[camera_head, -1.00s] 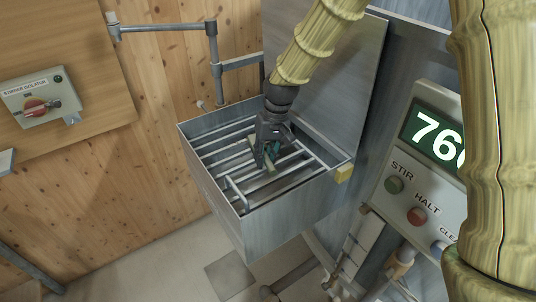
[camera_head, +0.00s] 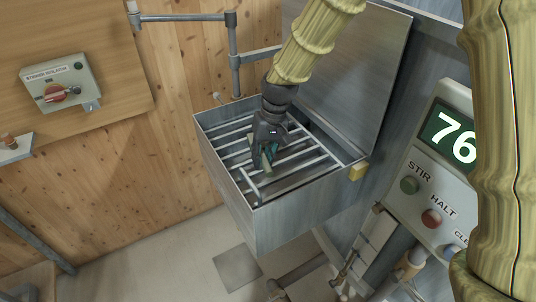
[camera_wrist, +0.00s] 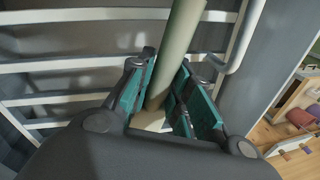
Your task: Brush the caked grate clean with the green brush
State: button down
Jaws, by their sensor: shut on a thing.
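The grate (camera_head: 292,158) is a set of pale metal bars inside an open grey metal box. Its bars also show close up in the wrist view (camera_wrist: 62,66). I cannot make out clear caking on the visible bars. My gripper (camera_head: 266,150) is over the left-middle part of the grate, pointing down. Its teal-padded fingers (camera_wrist: 165,92) are shut on the pale green handle of the brush (camera_wrist: 181,42), which also shows in the head view (camera_head: 265,162). The handle leans between the fingers. The bristles are hidden, so I cannot tell whether they touch the bars.
A raised lid (camera_head: 350,60) stands behind the box. A control panel (camera_head: 433,190) with STIR and HALT buttons is at right. A stirrer isolator (camera_head: 58,85) is on the wooden wall. A jointed pipe (camera_head: 233,45) stands behind the box.

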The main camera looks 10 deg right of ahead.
jog(key=shift+w+d+f, duration=0.1)
jog(key=shift+w+d, duration=0.25)
jog(key=shift+d, duration=0.6)
jog(key=shift+w+d+f, duration=0.1)
jog(key=shift+w+d, duration=0.25)
jog(key=shift+d, duration=0.55)
jog(key=shift+w+d+f, duration=0.1)
jog(key=shift+w+d, duration=0.25)
jog(key=shift+d, duration=0.6)
jog(key=shift+w+d, duration=0.25)
jog(key=shift+d, duration=0.45)
jog(key=shift+w+d, duration=0.25)
jog(key=shift+d, duration=0.4)
jog(key=shift+s+a+r, duration=0.1)
jog(key=shift+s+a, duration=0.15)
jog(key=shift+a, duration=0.5)
jog(key=shift+s+a+r, duration=0.1)
jog(key=shift+s+a, duration=0.15)
jog(key=shift+a, duration=0.5)
